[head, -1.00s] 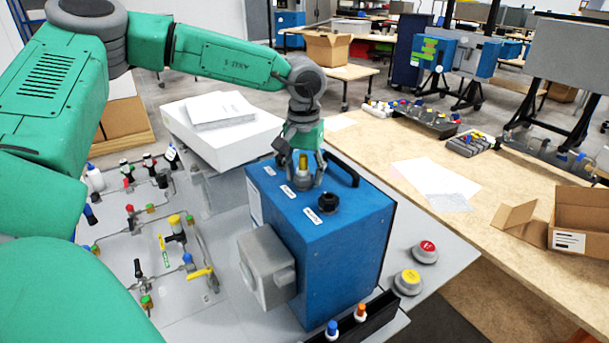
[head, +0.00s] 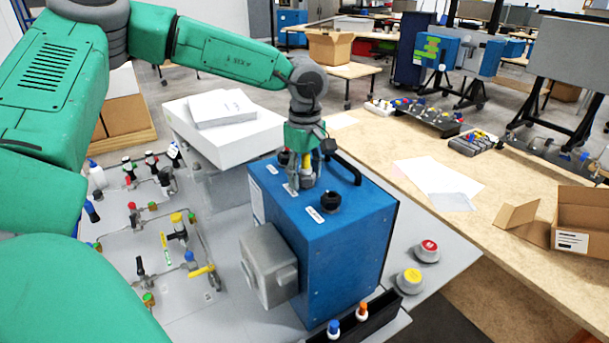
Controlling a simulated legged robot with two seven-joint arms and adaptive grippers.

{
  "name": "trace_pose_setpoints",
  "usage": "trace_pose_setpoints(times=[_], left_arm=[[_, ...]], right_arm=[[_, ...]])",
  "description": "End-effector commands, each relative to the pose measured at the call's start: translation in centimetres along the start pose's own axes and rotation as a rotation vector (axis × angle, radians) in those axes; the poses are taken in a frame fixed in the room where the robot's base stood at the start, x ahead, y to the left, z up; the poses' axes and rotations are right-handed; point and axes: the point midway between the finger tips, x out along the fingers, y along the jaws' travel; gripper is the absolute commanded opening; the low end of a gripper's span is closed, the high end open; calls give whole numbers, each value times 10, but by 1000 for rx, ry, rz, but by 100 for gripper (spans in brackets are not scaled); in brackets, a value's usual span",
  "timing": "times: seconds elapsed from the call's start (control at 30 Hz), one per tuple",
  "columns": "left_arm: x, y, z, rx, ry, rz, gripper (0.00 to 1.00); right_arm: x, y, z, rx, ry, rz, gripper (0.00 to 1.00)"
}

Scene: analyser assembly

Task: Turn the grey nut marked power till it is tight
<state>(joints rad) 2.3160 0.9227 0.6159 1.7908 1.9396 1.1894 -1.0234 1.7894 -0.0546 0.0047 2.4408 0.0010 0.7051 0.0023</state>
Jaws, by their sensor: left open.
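The blue analyser box (head: 345,250) stands upright on the grey bench. Its top has a row of white labels, too small to read, and a black nut (head: 330,201) on its near part. My left gripper (head: 304,184) points down over the middle of the top, its fingers open around a grey nut with a yellow part above it. The fingers hide most of the nut, and I cannot tell whether they touch it. A small dark fitting (head: 283,157) shows behind the fingers. My right gripper is not in view.
A black handle (head: 346,167) rises from the box top right of the gripper. A grey block (head: 268,264) juts from the box's front. Red (head: 428,248) and yellow (head: 411,278) buttons sit at right. A panel of pipes and valves (head: 160,250) lies left.

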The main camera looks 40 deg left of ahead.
Motion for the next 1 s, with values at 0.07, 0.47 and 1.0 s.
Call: trace_pose_setpoints(times=[0.07,0.47,1.0], left_arm=[[0,0,0,-123,1,0,47],[0,-3,0,-765,2,0,47],[0,-4,0,-969,0,0,15]], right_arm=[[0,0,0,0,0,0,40],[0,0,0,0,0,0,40],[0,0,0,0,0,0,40]])
